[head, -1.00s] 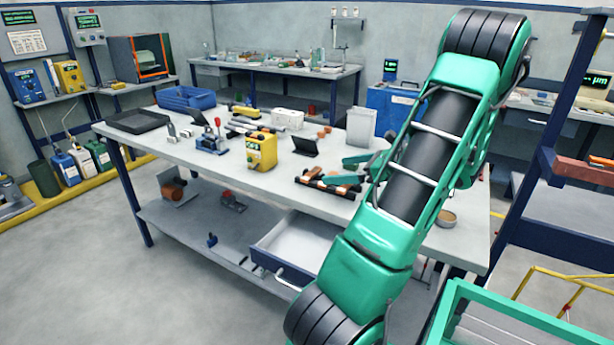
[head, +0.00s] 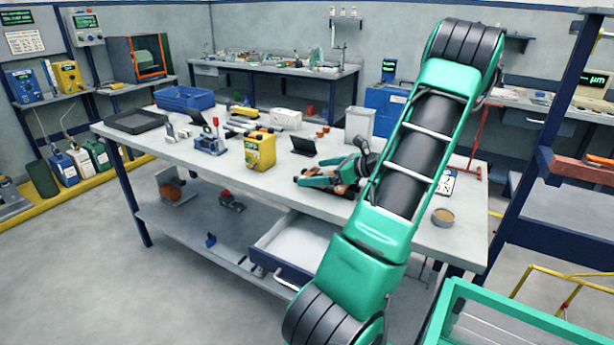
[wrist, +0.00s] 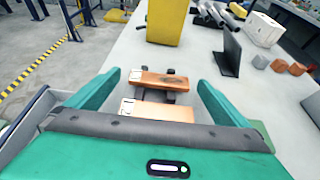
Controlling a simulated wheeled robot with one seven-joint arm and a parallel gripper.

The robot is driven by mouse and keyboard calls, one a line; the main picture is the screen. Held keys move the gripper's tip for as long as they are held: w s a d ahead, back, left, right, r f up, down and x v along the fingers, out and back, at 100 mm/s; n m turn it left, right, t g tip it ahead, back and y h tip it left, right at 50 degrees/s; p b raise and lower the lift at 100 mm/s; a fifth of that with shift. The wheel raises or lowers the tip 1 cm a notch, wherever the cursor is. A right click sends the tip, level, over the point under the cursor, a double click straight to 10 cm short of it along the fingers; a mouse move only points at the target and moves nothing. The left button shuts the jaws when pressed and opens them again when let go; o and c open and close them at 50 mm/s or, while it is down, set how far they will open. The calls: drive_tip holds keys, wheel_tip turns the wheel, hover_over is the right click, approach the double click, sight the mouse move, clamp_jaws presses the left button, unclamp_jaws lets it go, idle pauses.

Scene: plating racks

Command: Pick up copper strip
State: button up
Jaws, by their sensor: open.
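Two copper strips lie side by side on a dark rack on the workbench. In the wrist view the farther copper strip (wrist: 160,80) lies between the fingertips of my gripper (wrist: 157,82). The nearer copper strip (wrist: 157,110) is closer to my palm, and its lower edge is partly hidden. The dark rack (wrist: 172,97) shows beneath and between them. My gripper is open, with one teal finger on each side of the strips. In the head view my gripper (head: 318,181) is low over the rack and hides most of the strips.
A yellow box (head: 260,150) stands beyond the rack, and a black stand (head: 304,144) is beside it. Several copper blocks (wrist: 287,66) lie to the right in the wrist view. A small round dish (head: 442,217) sits near the bench's right end. An open drawer (head: 297,244) hangs below.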

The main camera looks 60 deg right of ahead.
drive_tip(key=c, duration=1.4)
drive_tip(key=shift+o, duration=0.2)
drive_tip(key=shift+r, duration=0.15)
